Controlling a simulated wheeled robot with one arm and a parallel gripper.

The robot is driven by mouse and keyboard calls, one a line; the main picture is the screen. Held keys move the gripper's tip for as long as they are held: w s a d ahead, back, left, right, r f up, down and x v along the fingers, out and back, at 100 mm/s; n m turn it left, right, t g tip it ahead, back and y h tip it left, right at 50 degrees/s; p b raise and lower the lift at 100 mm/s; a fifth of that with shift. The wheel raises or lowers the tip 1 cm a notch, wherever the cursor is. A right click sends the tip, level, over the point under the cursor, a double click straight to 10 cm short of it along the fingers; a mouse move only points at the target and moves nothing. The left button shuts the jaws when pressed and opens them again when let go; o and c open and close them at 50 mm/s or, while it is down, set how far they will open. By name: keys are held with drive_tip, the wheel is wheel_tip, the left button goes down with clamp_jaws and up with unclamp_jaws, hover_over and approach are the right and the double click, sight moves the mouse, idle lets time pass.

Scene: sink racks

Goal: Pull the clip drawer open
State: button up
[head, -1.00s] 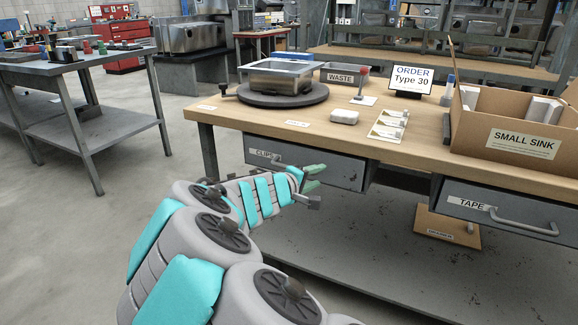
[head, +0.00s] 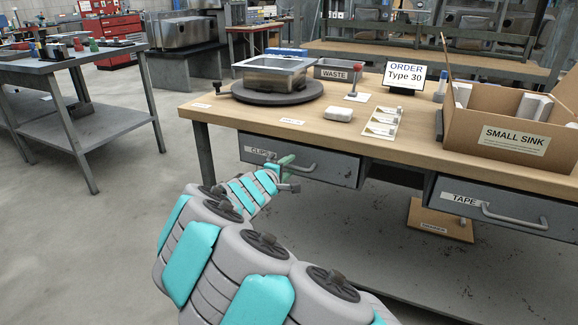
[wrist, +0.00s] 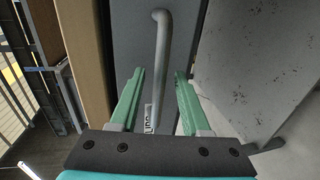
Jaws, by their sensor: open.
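The clip drawer (head: 335,170) is a grey drawer under the left part of the wooden bench top, and its front appears closed. Its label starts "CLIP" and is partly hidden by my gripper. The bar handle (head: 308,168) crosses its front. My gripper (head: 286,163) is at the left part of this handle, with its green fingers open. In the wrist view, the handle (wrist: 162,40) runs lengthwise between the two spread fingers of my gripper (wrist: 160,73), with a gap on each side. I cannot tell how deep the fingers reach around it.
The tape drawer (head: 500,206) with its own handle is at the right. The bench top (head: 240,115) carries a metal sink on a turntable, a waste bin (head: 338,70), cards and a small-sink box (head: 510,125). Open floor lies in front at the left.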

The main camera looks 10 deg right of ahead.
drive_tip(key=shift+w+d, duration=0.15)
clamp_jaws()
idle(0.4)
idle(1.0)
